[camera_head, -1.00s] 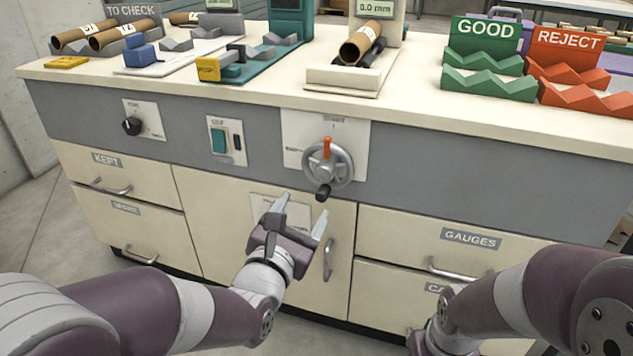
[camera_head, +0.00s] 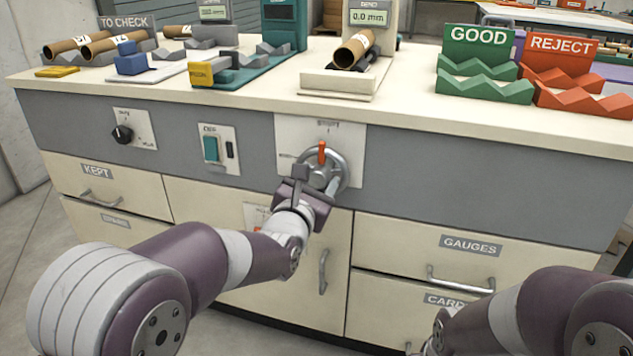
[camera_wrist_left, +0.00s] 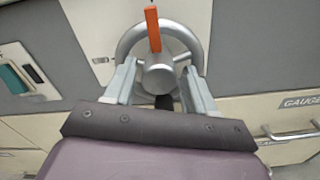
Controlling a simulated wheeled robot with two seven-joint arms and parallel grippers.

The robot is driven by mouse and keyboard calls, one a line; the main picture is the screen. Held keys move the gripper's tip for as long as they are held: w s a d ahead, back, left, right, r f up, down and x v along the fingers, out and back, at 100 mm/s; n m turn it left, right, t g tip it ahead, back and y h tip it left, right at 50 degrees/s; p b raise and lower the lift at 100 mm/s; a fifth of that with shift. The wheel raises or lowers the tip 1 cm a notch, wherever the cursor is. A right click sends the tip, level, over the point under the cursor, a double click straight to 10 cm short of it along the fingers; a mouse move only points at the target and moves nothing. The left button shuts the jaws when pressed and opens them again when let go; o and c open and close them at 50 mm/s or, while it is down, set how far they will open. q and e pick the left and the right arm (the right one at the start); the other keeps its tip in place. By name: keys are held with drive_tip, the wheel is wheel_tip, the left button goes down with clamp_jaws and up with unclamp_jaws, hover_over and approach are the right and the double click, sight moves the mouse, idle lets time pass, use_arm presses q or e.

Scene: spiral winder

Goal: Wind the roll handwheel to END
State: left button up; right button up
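The roll handwheel (camera_head: 341,163) is a grey metal wheel on a white plate on the cabinet front, with an orange pointer (camera_head: 322,153) pointing up. Its dark crank grip (camera_wrist_left: 164,102) sits at the bottom of the wheel. My left gripper (camera_head: 318,184) is at the lower part of the wheel. In the left wrist view its two fingers (camera_wrist_left: 160,82) are apart, one on each side of the hub and the dark grip, and I see no contact with the grip. My right gripper is out of view; only part of my right arm shows at lower right.
A black knob (camera_head: 122,134) and a green switch (camera_head: 210,148) are left of the wheel. Drawer handles (camera_head: 460,282) and a door handle (camera_head: 323,272) stick out below. The counter (camera_head: 420,110) above carries rolls, gauges, and GOOD and REJECT racks.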

use_arm(q)
drive_tip(key=c, duration=0.7)
